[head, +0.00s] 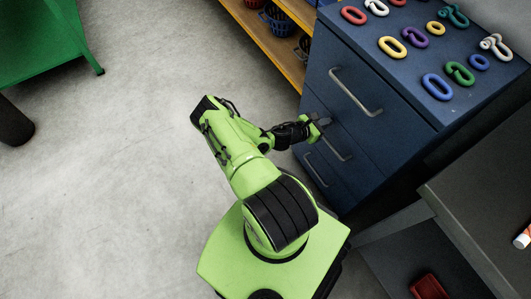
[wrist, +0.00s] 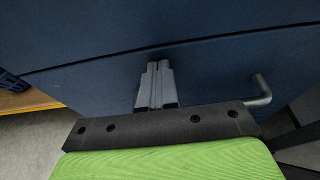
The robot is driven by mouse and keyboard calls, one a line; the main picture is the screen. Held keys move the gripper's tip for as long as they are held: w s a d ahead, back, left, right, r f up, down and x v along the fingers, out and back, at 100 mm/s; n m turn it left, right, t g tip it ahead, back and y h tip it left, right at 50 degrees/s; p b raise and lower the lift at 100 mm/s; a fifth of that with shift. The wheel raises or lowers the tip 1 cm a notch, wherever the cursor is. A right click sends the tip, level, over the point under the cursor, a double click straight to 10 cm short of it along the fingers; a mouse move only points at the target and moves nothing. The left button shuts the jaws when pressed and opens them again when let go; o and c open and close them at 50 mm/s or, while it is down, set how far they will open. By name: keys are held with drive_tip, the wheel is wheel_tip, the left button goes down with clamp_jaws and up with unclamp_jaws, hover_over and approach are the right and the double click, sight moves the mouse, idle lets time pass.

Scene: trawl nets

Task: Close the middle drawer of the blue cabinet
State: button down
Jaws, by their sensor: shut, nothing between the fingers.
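The blue cabinet (head: 400,140) stands at the upper right with three drawer fronts, each with a grey bar handle. The middle drawer (head: 352,143) looks flush or nearly flush with the fronts around it; any small gap is too fine to tell. Its handle (head: 338,150) is partly behind my gripper (head: 324,121). My gripper is shut and empty, with its fingertips at the middle drawer's front. In the wrist view the fingers (wrist: 156,70) point at the blue front just below a dark seam, left of a handle (wrist: 262,90). Contact cannot be told for certain.
Coloured rings and hooks (head: 437,87) lie on the cabinet top. An orange shelf (head: 265,38) with baskets stands behind it. A grey bench (head: 480,190) is at the right, with a red tray (head: 428,287) below. Open floor (head: 110,170) lies left; a green table (head: 45,40) is far left.

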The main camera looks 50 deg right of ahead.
drive_tip(key=shift+s+d+r, duration=0.1)
drive_tip(key=shift+d+r, duration=0.15)
drive_tip(key=shift+a, duration=0.1)
drive_tip(key=shift+w+a+f, duration=0.15)
drive_tip(key=shift+w+a, duration=0.1)
drive_tip(key=shift+w, duration=0.05)
drive_tip(key=f+p+v, duration=0.1)
drive_tip(key=p+v, duration=0.1)
drive_tip(key=v, duration=1.1)
drive_tip(key=shift+a+p, duration=0.4)
drive_tip(key=shift+w+f, duration=0.15)
